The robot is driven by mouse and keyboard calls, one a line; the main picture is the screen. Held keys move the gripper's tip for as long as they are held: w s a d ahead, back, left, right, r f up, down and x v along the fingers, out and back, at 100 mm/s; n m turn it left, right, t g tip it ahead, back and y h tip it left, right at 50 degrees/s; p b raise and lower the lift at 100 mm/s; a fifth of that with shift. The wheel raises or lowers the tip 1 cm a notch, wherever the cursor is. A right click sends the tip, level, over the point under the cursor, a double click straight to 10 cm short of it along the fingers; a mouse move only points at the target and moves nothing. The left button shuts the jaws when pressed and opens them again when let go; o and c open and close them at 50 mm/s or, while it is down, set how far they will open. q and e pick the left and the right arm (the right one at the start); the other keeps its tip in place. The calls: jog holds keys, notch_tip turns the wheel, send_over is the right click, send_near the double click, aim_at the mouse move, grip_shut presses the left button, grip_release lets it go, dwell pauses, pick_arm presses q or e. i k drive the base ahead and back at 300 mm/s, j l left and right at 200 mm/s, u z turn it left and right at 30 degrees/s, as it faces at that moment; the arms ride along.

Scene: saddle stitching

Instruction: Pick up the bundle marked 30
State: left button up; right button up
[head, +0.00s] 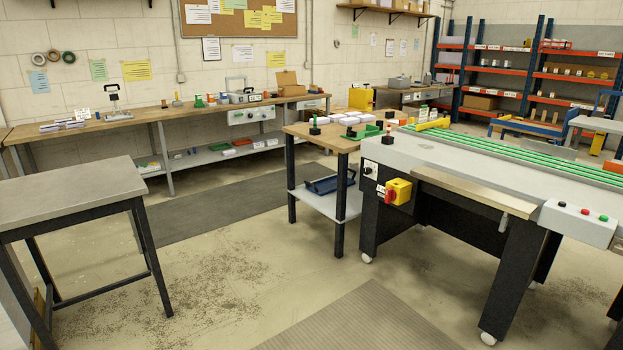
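Several white bundles (62,124) lie at the left end of the long wooden workbench in the head view. More white blocks, which look like bundles (350,121), sit on the small wooden-topped table near the middle. All are far off and small, and I cannot read a number on any of them, so I cannot tell which is marked 30. Neither of my grippers shows in the head view.
A grey-topped table (75,190) stands at the near left. The long workbench (185,112) runs along the back wall. The stitching machine (450,160) fills the right, beside the small table (318,132). The floor between (235,270) is open.

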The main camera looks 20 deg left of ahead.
aim_at(61, 123)
jog(key=i+j+u, duration=0.85)
jog(key=i+u, duration=0.4)
jog(key=i+l+z, duration=0.1)
jog(key=i+z, duration=0.15)
jog(key=i, duration=0.4)
jog(key=i+z, duration=0.25)
jog(key=i, duration=0.4)
jog(key=i+j+z, duration=0.25)
jog(key=i, duration=0.4)
jog(key=i+u, duration=0.25)
jog(key=i, duration=0.3)
jog(key=i+u, duration=0.2)
jog(key=i, duration=0.35)
jog(key=i+l+u, duration=0.25)
jog(key=i, duration=0.3)
jog(key=i+l+u, duration=0.2)
jog(key=i, duration=0.3)
jog(key=i+j+u, duration=0.1)
jog(key=i+u, duration=0.2)
jog(key=i, duration=0.65)
jog(key=i+l+u, duration=0.15)
jog(key=i+u, duration=0.2)
jog(key=i, duration=0.55)
jog(key=i+j+u, duration=0.15)
jog(key=i+j, duration=0.4)
jog(key=i+j+u, duration=0.1)
jog(key=i+j, duration=0.35)
jog(key=i, duration=0.25)
